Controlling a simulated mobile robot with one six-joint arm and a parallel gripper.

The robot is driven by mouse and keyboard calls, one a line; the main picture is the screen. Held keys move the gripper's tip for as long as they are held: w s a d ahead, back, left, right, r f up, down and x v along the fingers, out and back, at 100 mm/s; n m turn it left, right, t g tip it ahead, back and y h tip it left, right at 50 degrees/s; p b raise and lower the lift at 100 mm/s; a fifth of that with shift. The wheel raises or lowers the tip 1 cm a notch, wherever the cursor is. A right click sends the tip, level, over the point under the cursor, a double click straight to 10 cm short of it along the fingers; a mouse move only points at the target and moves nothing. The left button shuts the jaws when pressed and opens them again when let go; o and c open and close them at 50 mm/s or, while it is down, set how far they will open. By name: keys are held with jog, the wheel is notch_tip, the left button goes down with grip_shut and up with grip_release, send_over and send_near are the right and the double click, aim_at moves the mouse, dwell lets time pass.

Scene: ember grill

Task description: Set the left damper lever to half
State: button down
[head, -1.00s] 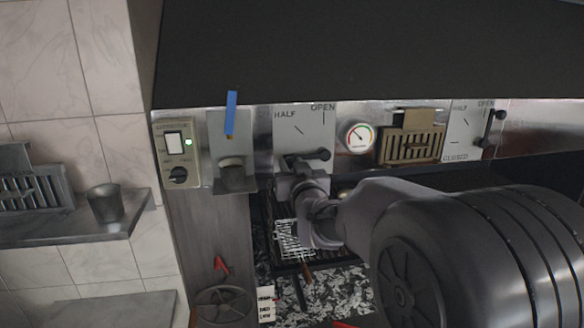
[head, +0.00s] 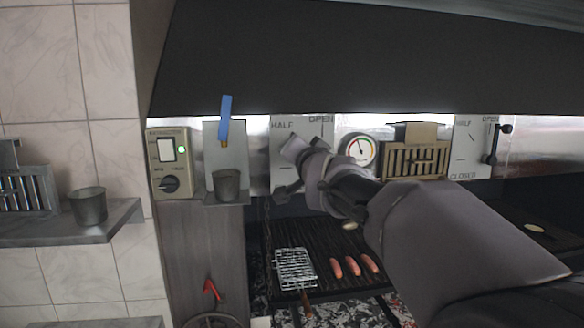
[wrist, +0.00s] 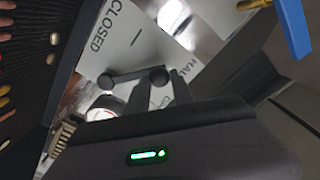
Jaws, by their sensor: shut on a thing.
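The left damper panel (head: 284,130) shows HALF and OPEN marks in the head view, but my gripper (head: 294,150) and wrist cover most of its lever. In the wrist view the dark damper lever (wrist: 132,79) runs across the white plate, its knob (wrist: 160,77) between my fingertips (wrist: 179,82). My gripper is shut on the lever. The lever appears to lie between the CLOSED mark and the HALF mark, nearer the half one; its exact angle is hard to tell.
The right damper lever (head: 496,145) stands near OPEN. A round gauge (head: 361,149) and a brass vent (head: 415,160) sit between the panels. A shelf with a cup (head: 227,185) and a blue strip (head: 225,118) are at left. Sausages (head: 353,267) and a wire basket (head: 295,268) lie on the grill below.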

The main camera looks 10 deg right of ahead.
jog(key=shift+d+r+m+b, duration=0.4)
jog(key=shift+r+m+b, duration=0.1)
jog(key=shift+m, duration=0.1)
jog(key=c, duration=1.1)
grip_release()
jog(key=shift+f, duration=0.1)
jog(key=s+b, duration=0.1)
jog(key=s, duration=1.6)
jog(key=shift+s, duration=0.25)
